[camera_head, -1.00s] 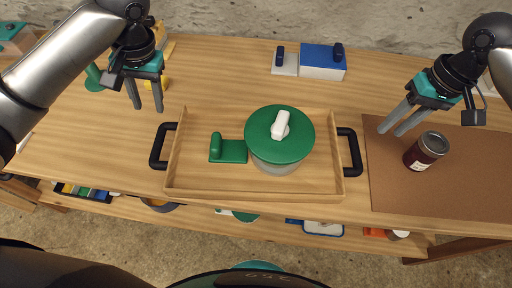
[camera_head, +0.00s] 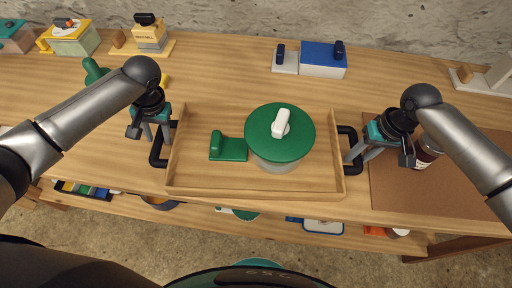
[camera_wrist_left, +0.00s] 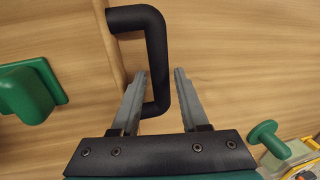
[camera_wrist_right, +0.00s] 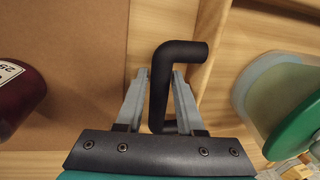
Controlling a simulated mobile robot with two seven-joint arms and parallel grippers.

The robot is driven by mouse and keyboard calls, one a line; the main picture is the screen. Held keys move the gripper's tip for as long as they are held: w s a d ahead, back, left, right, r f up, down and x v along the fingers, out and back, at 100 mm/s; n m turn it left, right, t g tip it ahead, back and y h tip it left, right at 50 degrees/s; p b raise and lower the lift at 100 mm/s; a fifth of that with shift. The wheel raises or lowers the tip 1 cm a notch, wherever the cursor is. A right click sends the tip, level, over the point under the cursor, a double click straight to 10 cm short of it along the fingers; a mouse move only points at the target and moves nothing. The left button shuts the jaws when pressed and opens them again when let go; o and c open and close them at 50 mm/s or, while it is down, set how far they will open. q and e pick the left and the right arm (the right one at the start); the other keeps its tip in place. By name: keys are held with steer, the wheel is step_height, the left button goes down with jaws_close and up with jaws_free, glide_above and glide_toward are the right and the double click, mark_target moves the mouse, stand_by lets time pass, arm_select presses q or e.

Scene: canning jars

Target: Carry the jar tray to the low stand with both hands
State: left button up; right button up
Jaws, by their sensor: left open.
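The wooden jar tray (camera_head: 205,178) lies on the workbench with a black handle at each end. It holds a pale pot with a green lid (camera_head: 272,134) and white knob, and a green block piece (camera_head: 228,149). My left gripper (camera_head: 158,140) is open at the left handle (camera_head: 155,157); the left wrist view shows the handle (camera_wrist_left: 160,50) partly between its fingers, not gripped. My right gripper (camera_head: 352,156) is at the right handle (camera_head: 356,140). In the right wrist view its fingers stand on either side of the handle bar (camera_wrist_right: 161,85), close to it; whether they press on it is unclear.
A dark red jar (camera_head: 427,148) stands on the brown mat (camera_head: 410,190), partly hidden behind my right arm. A blue and white box (camera_head: 322,60) and other containers line the back edge. A lower shelf (camera_head: 270,228) holds several items under the front edge.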

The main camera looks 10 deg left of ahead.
arm_select(q)
steer(key=shift+a+f, duration=0.1)
steer(key=shift+f, duration=0.3)
arm_select(e)
steer(key=shift+a+f, duration=0.1)
steer(key=shift+f, duration=0.3)
arm_select(q)
steer(key=c, duration=0.6)
arm_select(e)
jaws_close()
arm_select(q)
jaws_close()
steer(key=shift+w+r, duration=0.1)
arm_select(e)
steer(key=shift+r, duration=0.1)
